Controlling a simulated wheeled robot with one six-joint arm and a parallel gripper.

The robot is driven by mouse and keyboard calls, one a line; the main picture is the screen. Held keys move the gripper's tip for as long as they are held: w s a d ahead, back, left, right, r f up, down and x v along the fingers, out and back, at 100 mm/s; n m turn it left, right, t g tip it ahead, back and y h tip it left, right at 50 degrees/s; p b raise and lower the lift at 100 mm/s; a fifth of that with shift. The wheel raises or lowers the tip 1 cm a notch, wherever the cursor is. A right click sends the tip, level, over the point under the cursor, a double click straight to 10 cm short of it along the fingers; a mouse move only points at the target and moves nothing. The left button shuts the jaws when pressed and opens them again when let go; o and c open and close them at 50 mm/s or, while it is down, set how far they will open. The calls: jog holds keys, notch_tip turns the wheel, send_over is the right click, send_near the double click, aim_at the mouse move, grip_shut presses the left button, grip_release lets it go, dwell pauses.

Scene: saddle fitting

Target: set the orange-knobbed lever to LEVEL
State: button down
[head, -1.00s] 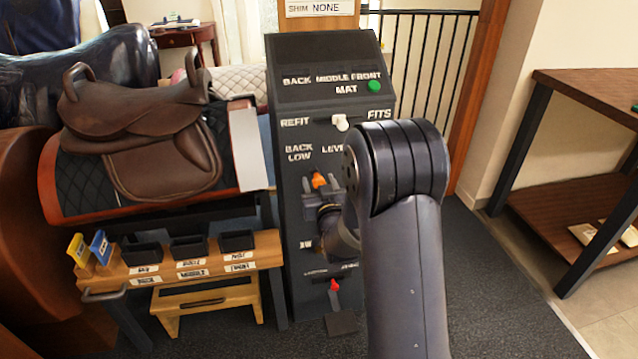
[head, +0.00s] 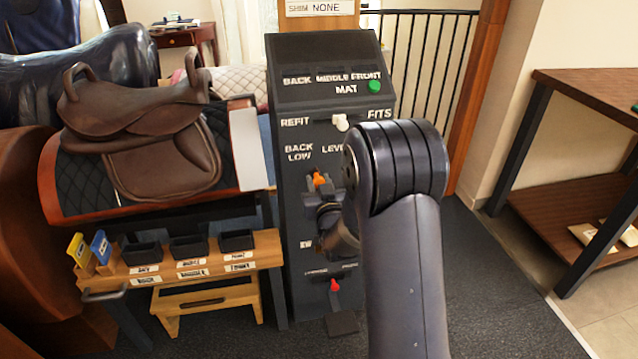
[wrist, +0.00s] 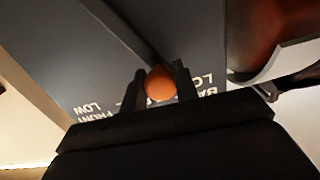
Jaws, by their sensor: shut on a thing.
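The orange-knobbed lever (head: 319,180) stands out from the front of the dark panel (head: 292,215), below the BACK LOW and LEVEL labels. It sits nearer the BACK LOW side, with LEVEL to its right in the head view. The orange knob also shows in the wrist view (wrist: 160,84), between the two dark fingers. My gripper (head: 320,186) is shut on the orange knob; in the wrist view (wrist: 160,88) a finger stands on each side of it. My arm hides the part of the panel to the right, including the end of the LEVEL label.
A white-knobbed lever (head: 340,122) sits above, between REFIT and FITS. A red-knobbed lever (head: 334,286) is lower on the panel. A green button (head: 375,86) is near the top. A brown saddle (head: 150,140) on a stand and a wooden tray shelf (head: 185,268) are at left.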

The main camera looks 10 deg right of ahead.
jog(key=shift+d+m+b, duration=0.4)
jog(key=shift+d+b, duration=0.1)
jog(key=shift+b, duration=0.25)
jog(key=shift+d+r+m+b, duration=0.25)
jog(key=shift+d+m+b, duration=0.35)
jog(key=shift+d+m, duration=0.15)
jog(key=shift+d+r+m+b, duration=0.2)
jog(key=shift+d+m+b, duration=0.45)
jog(key=shift+d, duration=0.25)
jog(key=shift+d+r+m+b, duration=0.25)
jog(key=shift+d+m+b, duration=0.35)
jog(key=shift+d+m, duration=0.15)
jog(key=c, duration=1.1)
grip_release()
jog(key=shift+s, duration=0.15)
jog(key=s, duration=1)
jog(key=shift+s+p, duration=0.3)
jog(key=shift+p, duration=0.05)
